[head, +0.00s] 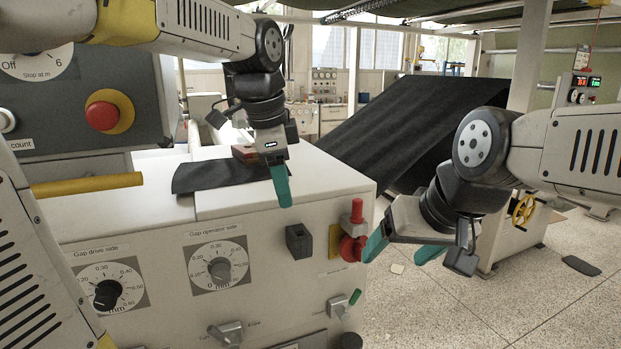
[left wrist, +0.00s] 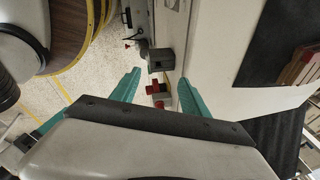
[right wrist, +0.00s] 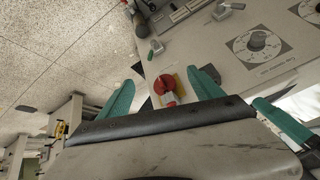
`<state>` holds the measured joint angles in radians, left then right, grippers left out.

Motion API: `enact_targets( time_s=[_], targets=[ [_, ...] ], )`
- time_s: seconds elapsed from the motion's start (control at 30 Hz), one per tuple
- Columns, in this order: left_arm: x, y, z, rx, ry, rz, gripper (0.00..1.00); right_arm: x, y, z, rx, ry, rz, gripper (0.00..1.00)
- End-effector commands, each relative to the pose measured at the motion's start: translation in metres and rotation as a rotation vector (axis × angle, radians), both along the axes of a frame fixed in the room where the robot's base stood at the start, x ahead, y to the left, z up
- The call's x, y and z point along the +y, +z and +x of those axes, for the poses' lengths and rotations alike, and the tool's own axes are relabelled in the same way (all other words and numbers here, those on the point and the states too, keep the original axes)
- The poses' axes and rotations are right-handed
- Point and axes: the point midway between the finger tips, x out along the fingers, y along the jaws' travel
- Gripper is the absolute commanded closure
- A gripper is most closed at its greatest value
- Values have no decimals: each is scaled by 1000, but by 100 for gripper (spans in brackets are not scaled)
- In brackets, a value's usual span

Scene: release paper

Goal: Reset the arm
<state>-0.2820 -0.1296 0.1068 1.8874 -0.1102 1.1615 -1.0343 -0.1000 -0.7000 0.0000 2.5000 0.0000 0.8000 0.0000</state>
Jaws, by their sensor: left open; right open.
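My left gripper (head: 281,185) hangs over the top front edge of the white machine (head: 330,185), with teal fingers pointing down. In the left wrist view its fingers (left wrist: 158,88) are spread with nothing between them. My right gripper (head: 405,248) is at the machine's right front corner, beside a red knob (head: 350,247) on a yellow plate. In the right wrist view its fingers (right wrist: 158,90) are spread, and the red knob (right wrist: 165,84) appears between them. Whether a finger touches the knob cannot be told.
Black sheet material (head: 405,125) slopes down behind the machine, and a black piece (head: 222,174) lies on its top. Gap dials (head: 219,268) and a dark block (head: 299,241) are on the front. A control panel (head: 75,105) stands at left.

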Motion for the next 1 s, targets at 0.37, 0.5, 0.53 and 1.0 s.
enact_targets(
  time_s=[0.37,0.5,0.53,1.0],
  targets=[
    [77,-45,-92,-35,933,-399,47,0,0,0,0,0,0,24],
    [88,-62,-112,-29,1151,-520,47,0,0,0,0,0,0,24],
    [89,-65,-115,-26,1182,-537,47,0,0,0,0,0,0,24],
    [91,-72,-122,-20,1268,-588,64,0,0,0,0,0,0,58]
  ],
)
